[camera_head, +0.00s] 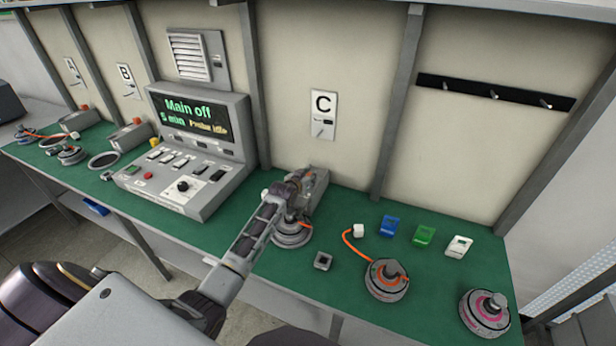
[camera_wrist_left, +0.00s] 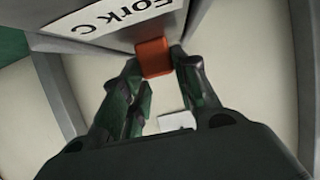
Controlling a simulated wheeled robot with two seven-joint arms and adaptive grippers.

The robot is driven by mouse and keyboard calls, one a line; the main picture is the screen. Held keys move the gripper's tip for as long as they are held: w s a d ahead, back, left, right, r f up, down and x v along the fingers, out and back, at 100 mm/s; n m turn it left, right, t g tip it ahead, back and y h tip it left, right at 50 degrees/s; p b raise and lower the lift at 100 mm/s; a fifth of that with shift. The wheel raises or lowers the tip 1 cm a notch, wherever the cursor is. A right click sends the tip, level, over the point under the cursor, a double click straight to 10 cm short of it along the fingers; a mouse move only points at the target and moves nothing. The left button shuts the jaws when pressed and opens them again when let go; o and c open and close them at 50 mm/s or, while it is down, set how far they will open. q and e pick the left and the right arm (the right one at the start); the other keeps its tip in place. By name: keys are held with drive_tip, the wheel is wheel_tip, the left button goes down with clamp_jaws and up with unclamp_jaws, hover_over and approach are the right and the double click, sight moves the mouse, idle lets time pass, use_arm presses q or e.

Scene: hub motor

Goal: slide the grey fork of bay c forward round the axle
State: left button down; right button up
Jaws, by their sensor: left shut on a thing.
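The grey fork of bay C (camera_head: 318,190) stands on the green bench below the C sign (camera_head: 323,115), partly hidden by my left gripper. In the left wrist view its grey body (camera_wrist_left: 105,42) carries a "Fork C" label, and a red-orange knob (camera_wrist_left: 153,57) sits between my fingers. My left gripper (camera_head: 302,176) is shut on this knob. A round grey hub motor (camera_head: 291,238) lies just in front of the fork, partly covered by my gripper and arm. Its axle, and how the fork sits to it, are hidden. My right gripper is not in view.
A control console (camera_head: 200,150) reading "Main off" stands left of bay C. To the right are a motor with an orange cable (camera_head: 386,282), a pink-marked motor (camera_head: 484,314), a small dark block (camera_head: 323,261), and blue (camera_head: 390,225), green (camera_head: 424,235) and white (camera_head: 458,246) pieces.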

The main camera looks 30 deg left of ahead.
use_arm(q)
drive_tip(key=shift+w, duration=0.2)
drive_tip(key=c, duration=1.1)
unclamp_jaws()
drive_tip(key=shift+r, duration=5)
